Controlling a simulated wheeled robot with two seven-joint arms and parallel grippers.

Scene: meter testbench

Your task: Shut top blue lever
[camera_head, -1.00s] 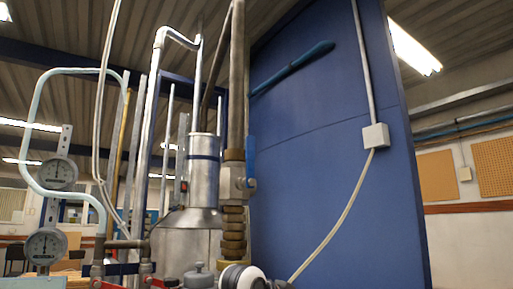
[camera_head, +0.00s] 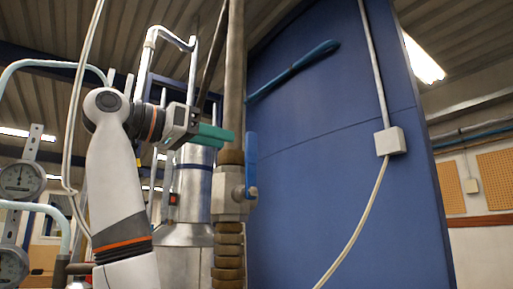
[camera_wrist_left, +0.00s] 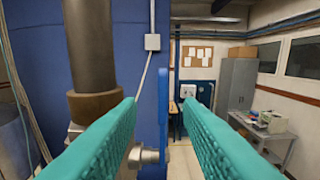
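The blue lever (camera_head: 251,160) stands upright on the right side of a metal valve (camera_head: 230,190) on a vertical pipe. My left gripper (camera_head: 214,135) comes in from the left, with its teal fingers near the pipe just above the valve and to the left of the lever. In the left wrist view the two teal fingers (camera_wrist_left: 160,135) are spread wide with nothing gripped. The blue lever (camera_wrist_left: 163,95) shows upright in the gap between them, apart from both fingers and farther off. My right gripper is not in view.
The brown pipe (camera_wrist_left: 90,45) stands close to the left finger in the wrist view. A large blue panel (camera_head: 340,150) with a long blue bar (camera_head: 292,72) is behind the valve. Gauges (camera_head: 20,180) and tubes are at the left.

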